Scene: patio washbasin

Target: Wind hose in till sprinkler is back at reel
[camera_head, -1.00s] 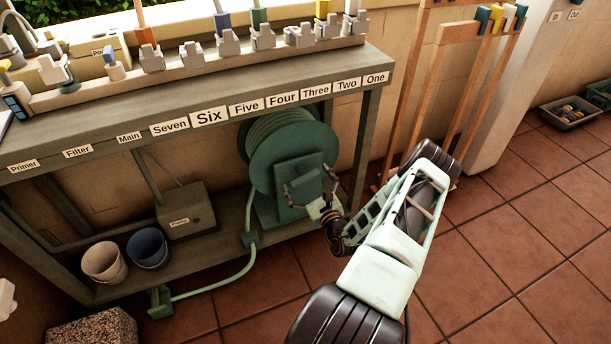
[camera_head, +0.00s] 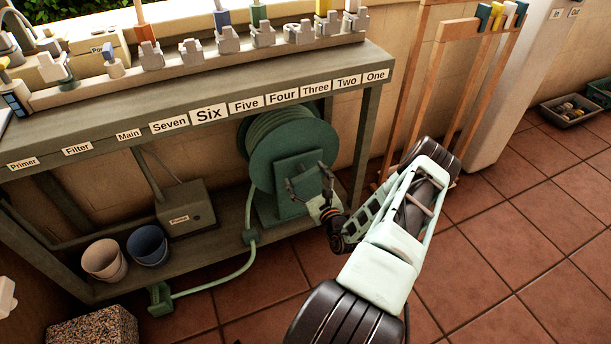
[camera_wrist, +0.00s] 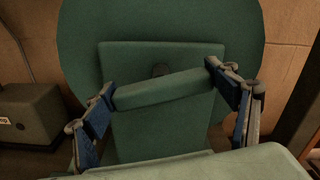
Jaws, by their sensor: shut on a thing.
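The green hose reel (camera_head: 262,155) stands on the lower shelf under the bench. In the wrist view its round disc (camera_wrist: 80,40) and square front plate (camera_wrist: 190,125) fill the middle. My gripper (camera_head: 306,178) is at the reel's front. In the wrist view its two blue-lined fingers are shut on the ends of a green crank bar (camera_wrist: 158,90), which is slightly tilted. The sprinkler is apart from the reel.
Two buckets, one beige (camera_head: 104,262) and one blue (camera_head: 148,246), and a grey box (camera_head: 186,210) sit left of the reel. The bench top (camera_head: 110,120) overhangs the reel, with a leg (camera_head: 364,140) to its right. The tiled floor (camera_head: 520,240) at right is open.

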